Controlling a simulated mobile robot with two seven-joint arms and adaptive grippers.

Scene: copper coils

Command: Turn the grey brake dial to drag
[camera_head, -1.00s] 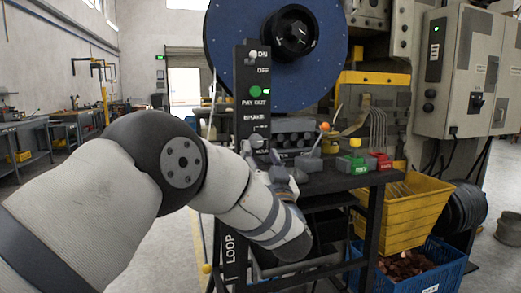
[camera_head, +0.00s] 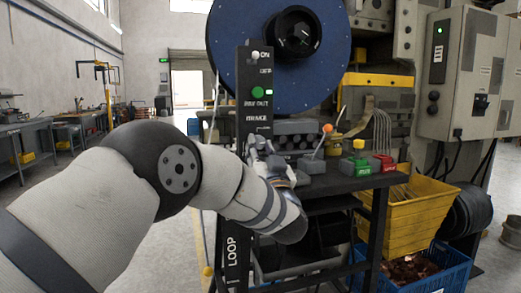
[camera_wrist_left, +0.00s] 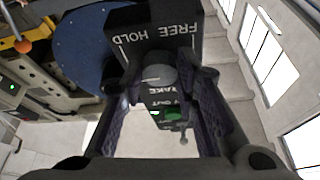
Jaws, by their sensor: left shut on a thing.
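The black control panel (camera_head: 255,85) stands upright in front of the blue reel. Its BRAKE label shows in the head view, and the dial below it is mostly hidden by my left gripper (camera_head: 259,149). In the left wrist view the grey brake dial (camera_wrist_left: 157,74) sits between the two fingers of my left gripper (camera_wrist_left: 158,83), which is shut on it. The words FREE and HOLD (camera_wrist_left: 155,32) read upside down beyond the dial. The DRAG label is hidden, and I cannot tell the dial's setting. My right gripper is not in view.
A lever with an orange knob (camera_head: 327,128) and green (camera_head: 361,168) and red (camera_head: 384,162) blocks stand on the bench right of the panel. A yellow crate (camera_head: 408,213) and a blue crate (camera_head: 427,271) are below. The blue reel (camera_head: 232,47) rises behind.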

